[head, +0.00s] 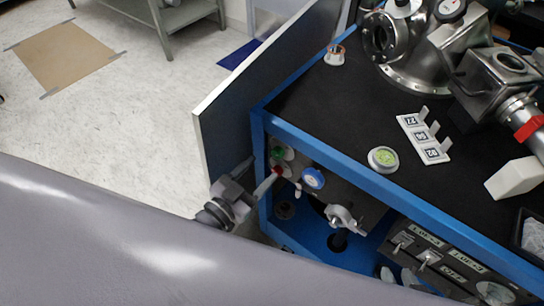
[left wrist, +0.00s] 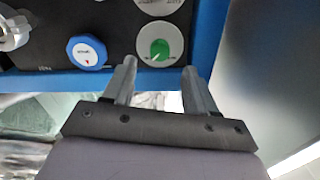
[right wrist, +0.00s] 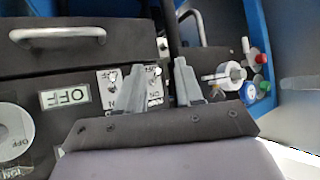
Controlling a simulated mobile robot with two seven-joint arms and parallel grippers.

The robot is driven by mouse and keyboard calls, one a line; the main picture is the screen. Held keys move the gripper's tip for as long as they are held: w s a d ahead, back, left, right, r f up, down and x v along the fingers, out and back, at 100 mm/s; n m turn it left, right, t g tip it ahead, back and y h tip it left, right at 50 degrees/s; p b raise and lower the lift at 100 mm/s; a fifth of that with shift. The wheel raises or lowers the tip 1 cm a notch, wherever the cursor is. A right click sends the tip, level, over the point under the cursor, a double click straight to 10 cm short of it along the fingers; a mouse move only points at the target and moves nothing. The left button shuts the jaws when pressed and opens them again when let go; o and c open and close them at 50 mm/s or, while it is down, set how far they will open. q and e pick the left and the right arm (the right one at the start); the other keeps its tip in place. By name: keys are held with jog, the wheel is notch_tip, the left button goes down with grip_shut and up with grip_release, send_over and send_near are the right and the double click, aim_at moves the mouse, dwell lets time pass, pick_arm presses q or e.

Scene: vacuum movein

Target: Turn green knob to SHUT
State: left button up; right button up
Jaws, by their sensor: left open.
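The green knob (head: 277,153) sits on the dark front panel inside the blue-framed cart, near its left corner. In the left wrist view the green knob (left wrist: 160,48) sits on a round white dial, just beyond my fingertips and between their lines; the dial lettering is too small to read. My left gripper (head: 264,168) is open and empty, close to the panel and apart from the knob. My right gripper (right wrist: 160,68) is open and empty, in front of a switch panel. The green knob also shows in the right wrist view (right wrist: 261,87), to the right of that gripper.
A blue round knob (head: 313,178) and a red knob (head: 277,170) are near the green one. A silver valve (head: 342,217) is to the right. A grey side panel (head: 262,82) stands left of the cart. Toggle switches (head: 428,258) are lower right.

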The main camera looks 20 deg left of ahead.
aim_at(275, 155)
pick_arm(q)
jog(key=x, duration=0.3)
jog(key=shift+w+d, duration=0.15)
jog(key=shift+w, duration=0.15)
jog(key=shift+w+d, duration=0.25)
jog(key=shift+w, duration=0.45)
jog(key=c, duration=1.1)
jog(key=shift+o, duration=0.2)
